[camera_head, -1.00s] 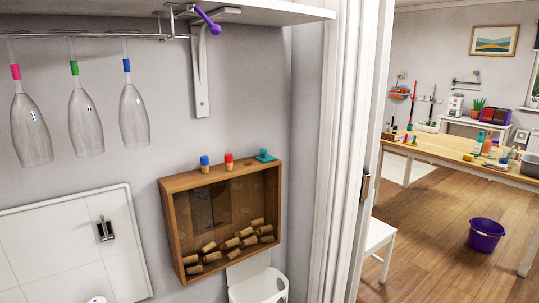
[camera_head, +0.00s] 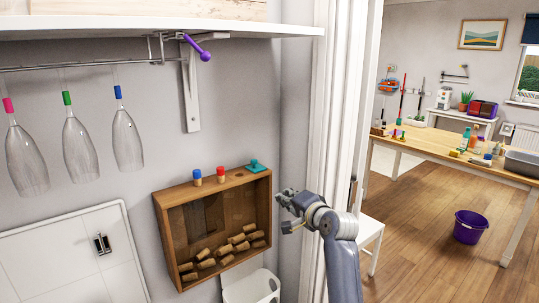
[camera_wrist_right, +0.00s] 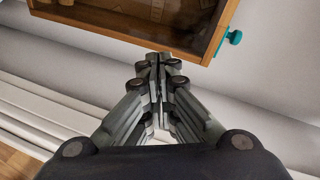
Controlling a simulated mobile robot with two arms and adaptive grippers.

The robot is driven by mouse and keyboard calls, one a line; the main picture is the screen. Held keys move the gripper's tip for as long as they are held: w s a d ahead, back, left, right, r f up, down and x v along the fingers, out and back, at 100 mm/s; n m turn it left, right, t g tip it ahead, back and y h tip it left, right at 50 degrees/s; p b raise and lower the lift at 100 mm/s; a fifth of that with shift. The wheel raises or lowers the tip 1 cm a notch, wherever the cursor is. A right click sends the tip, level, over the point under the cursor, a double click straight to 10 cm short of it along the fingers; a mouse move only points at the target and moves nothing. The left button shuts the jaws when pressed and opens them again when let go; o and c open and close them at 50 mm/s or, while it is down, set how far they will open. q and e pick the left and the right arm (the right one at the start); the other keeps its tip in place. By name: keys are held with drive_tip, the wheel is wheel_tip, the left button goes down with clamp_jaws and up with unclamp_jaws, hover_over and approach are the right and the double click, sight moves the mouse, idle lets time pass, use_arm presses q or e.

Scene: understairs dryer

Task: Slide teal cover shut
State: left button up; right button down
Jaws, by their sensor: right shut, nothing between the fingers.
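The teal cover (camera_head: 257,166) is a small flat piece with a raised knob. It sits on the top face of a wooden cork box (camera_head: 231,185), near its right end. A dark spot, perhaps an opening, shows just left of it. Its teal knob also shows in the right wrist view (camera_wrist_right: 231,40), beyond the box edge. My right gripper (camera_head: 284,198) is right of the box, lower than the cover and apart from it. In the right wrist view its fingers (camera_wrist_right: 157,64) are together and empty, short of the box edge. My left gripper is out of view.
A blue stopper (camera_head: 197,177) and a red stopper (camera_head: 221,174) stand on the box top, left of the cover. Several corks lie inside. A white door frame (camera_head: 335,90) is close on the right. Hanging glasses (camera_head: 80,150) and a purple-knobbed lever (camera_head: 204,54) are above left.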

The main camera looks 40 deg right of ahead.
drive_tip(key=s+d+r+m+t, duration=0.2)
drive_tip(key=s+r, duration=0.2)
drive_tip(key=r, duration=0.6)
drive_tip(key=w+a+f+p, duration=0.1)
drive_tip(key=w+p, duration=0.3)
drive_tip(key=w, duration=0.8)
drive_tip(key=shift+a+n+h+p, duration=0.3)
drive_tip(key=shift+a, duration=0.3)
drive_tip(key=shift+f, duration=0.1)
